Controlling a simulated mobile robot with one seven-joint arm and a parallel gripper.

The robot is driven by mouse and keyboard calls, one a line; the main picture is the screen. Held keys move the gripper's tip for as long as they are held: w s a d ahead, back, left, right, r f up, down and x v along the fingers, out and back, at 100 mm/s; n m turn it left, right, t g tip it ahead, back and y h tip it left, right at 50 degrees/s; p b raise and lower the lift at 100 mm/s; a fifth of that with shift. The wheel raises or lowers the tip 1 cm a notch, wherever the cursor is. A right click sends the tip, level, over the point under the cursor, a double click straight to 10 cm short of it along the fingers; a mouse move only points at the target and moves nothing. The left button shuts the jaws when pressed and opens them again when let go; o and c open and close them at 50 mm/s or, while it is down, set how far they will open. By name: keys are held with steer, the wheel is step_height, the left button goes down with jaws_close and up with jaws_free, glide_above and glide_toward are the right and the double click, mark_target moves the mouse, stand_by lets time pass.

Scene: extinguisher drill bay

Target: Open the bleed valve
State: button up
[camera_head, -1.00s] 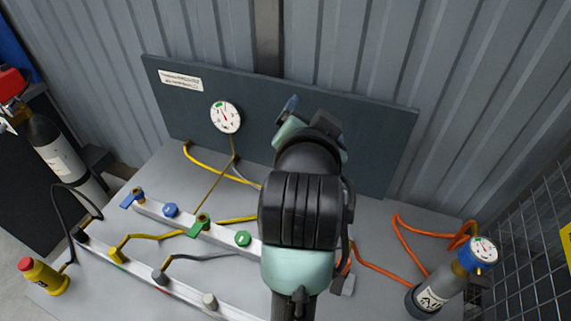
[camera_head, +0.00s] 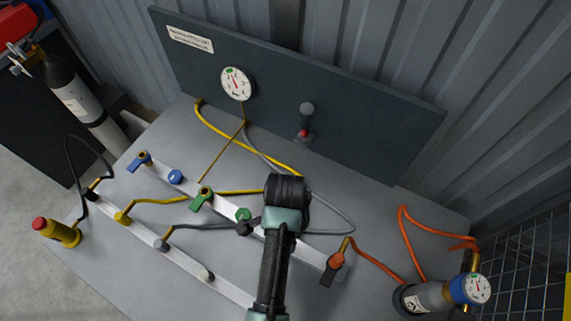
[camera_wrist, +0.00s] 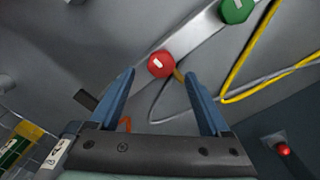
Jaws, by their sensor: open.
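No readable label marks the bleed valve. A rail (camera_head: 222,206) on the bench carries a blue lever (camera_head: 137,163), a green lever (camera_head: 201,200) and an orange valve with a dark handle (camera_head: 334,266). A small fitting with a grey ball top and red base (camera_head: 305,122) is on the back panel; its red part also shows in the wrist view (camera_wrist: 284,150). My gripper (camera_wrist: 158,80) is open and empty in the wrist view. A red disc (camera_wrist: 161,64) on the rail lies ahead between its fingertips. In the head view my arm hides the fingers and this disc.
A gauge (camera_head: 236,83) is on the back panel (camera_head: 370,140). Yellow and orange hoses (camera_head: 375,264) cross the bench. Wire mesh (camera_head: 530,265) is at right.

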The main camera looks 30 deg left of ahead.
steer(key=shift+w+f, duration=0.1)
steer(key=shift+f, duration=2.05)
steer(key=shift+c, duration=0.2)
jaws_close()
